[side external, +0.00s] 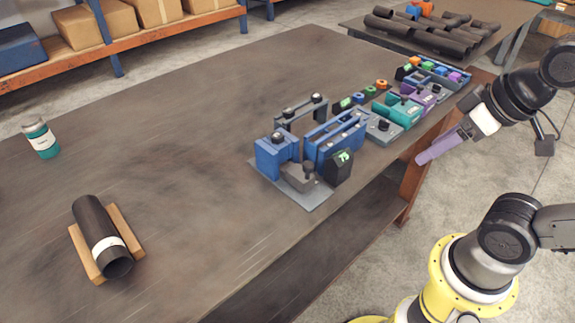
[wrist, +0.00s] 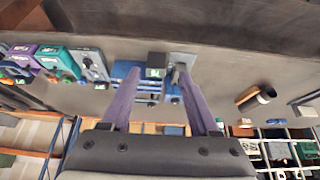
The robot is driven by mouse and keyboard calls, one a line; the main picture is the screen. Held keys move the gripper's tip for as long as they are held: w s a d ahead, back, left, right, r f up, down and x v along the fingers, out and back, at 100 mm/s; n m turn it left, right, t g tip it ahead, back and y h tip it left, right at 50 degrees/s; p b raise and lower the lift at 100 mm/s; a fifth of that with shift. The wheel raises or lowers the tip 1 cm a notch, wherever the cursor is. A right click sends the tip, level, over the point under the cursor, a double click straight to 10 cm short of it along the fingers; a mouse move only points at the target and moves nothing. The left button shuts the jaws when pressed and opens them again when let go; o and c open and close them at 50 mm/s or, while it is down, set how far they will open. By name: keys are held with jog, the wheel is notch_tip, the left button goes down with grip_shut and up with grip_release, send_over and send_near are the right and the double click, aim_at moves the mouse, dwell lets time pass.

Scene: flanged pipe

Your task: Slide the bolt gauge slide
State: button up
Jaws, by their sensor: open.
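A blue gauge fixture (side external: 335,140) on a grey base plate (side external: 313,197) stands near the table's front edge, in the middle of the side view. It has long slotted rails, a blue block (side external: 276,156) with a dark knob, a grey piece with a dark bolt-like post (side external: 308,170), and a dark box with a green display (side external: 338,168). I cannot tell which part is the slide. My gripper (side external: 424,160) is open and empty, right of the fixture and apart from it. In the wrist view the fixture (wrist: 173,91) appears between and beyond my purple fingers (wrist: 158,72).
A teal and grey device (side external: 397,112) and more small fixtures line the table's right edge. A dark pipe (side external: 95,225) lies in a wooden cradle at left; a teal-labelled jar (side external: 41,140) stands behind it. The table's middle is clear.

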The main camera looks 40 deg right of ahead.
jog(key=w+r+m, duration=0.2)
jog(key=w+r, duration=0.1)
jog(key=r, duration=0.2)
jog(key=m+g, duration=0.1)
jog(key=g, duration=0.5)
send_over(309, 164)
notch_tip(309, 164, down, 5)
notch_tip(309, 164, down, 13)
jog(key=shift+f, duration=0.1)
grip_shut()
